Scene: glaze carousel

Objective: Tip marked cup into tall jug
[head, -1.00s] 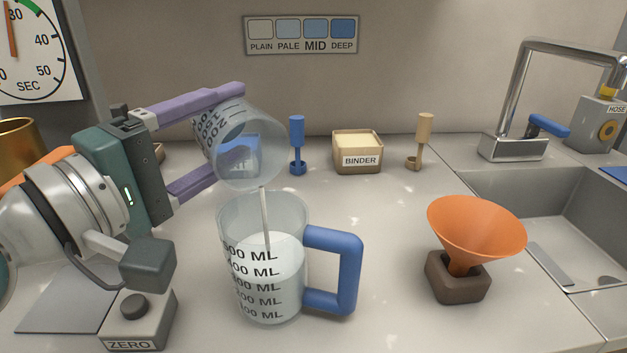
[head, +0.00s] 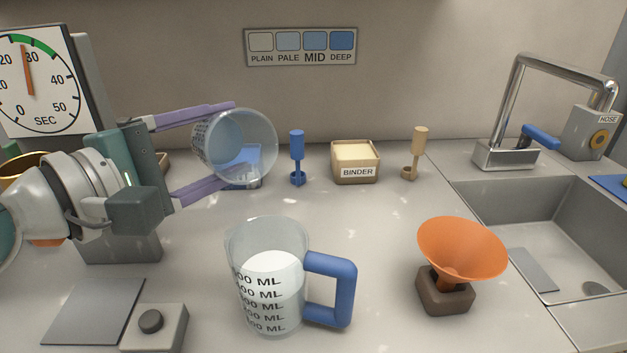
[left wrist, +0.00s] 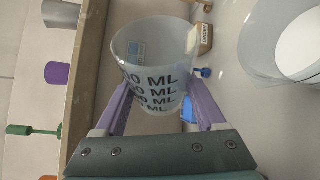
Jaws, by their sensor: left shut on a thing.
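My left gripper (head: 205,147) has its purple fingers shut on a clear marked cup (head: 250,146). The cup is tilted well over, with its mouth towards the head camera, above and behind the tall jug. No stream leaves it and it looks empty. The cup and its black ML marks also show in the left wrist view (left wrist: 152,72). The tall jug (head: 262,240) is clear with a blue handle and stands upright on the counter. It holds white liquid up to its upper marks. The jug shows partly in the left wrist view (left wrist: 283,40). My right gripper is out of view.
An orange funnel (head: 462,249) in a dark stand is right of the jug, before the sink (head: 530,215). A binder box (head: 355,165), blue scoop (head: 297,150) and tan scoop (head: 419,145) stand behind. A grey plate (head: 82,310) and button box (head: 155,325) are front left.

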